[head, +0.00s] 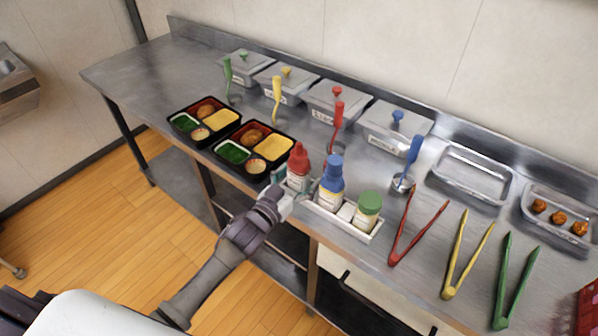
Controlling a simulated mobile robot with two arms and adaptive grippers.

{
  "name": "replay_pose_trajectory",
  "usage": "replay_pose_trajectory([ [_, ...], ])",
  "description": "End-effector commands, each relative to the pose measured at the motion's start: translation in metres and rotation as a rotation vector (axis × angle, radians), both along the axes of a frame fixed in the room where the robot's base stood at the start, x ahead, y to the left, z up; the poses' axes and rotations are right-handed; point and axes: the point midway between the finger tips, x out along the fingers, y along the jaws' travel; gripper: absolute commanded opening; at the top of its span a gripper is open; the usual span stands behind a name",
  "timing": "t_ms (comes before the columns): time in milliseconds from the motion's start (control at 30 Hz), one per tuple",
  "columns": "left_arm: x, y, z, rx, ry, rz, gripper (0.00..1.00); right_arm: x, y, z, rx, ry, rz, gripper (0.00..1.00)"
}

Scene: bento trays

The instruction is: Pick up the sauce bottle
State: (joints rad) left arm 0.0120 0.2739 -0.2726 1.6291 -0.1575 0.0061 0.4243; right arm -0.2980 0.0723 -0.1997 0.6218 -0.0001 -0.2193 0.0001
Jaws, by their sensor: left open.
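A bottle with a red cap (299,166) stands upright at the left end of a white caddy (343,222) near the counter's front edge. A bottle with a blue cap (331,182) stands upright beside it. I cannot tell which of the two is the sauce bottle. A jar with a green lid (368,210) stands at the caddy's right end. My left gripper (284,190) is open at the counter's front edge, close beside the red-capped bottle. I cannot tell whether it touches the bottle. My right gripper is not in view.
Two filled bento trays (226,148) lie left of the caddy. Lidded containers (332,103) and upright ladles stand behind. Red tongs (412,238), yellow tongs (462,262) and green tongs (508,288) lie to the right. An empty metal tray (471,187) sits at the back right.

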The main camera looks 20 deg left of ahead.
Motion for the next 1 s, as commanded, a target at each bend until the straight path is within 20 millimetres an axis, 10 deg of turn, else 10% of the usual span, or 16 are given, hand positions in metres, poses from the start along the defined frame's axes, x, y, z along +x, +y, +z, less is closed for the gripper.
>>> replay_pose_trajectory([
  [133, 0.000, 0.000, 0.000, 0.000, 0.001, 0.000, 0.84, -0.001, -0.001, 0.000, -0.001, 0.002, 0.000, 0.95],
  [367, -0.001, 0.000, 0.000, 0.000, 0.001, 0.000, 0.46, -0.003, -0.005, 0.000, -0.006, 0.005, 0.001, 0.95],
  [767, 0.000, 0.001, 0.006, 0.000, -0.002, 0.000, 0.45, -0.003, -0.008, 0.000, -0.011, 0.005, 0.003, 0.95],
  [1000, 0.000, 0.001, 0.050, 0.001, -0.007, -0.001, 0.45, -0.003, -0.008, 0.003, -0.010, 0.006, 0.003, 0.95],
])
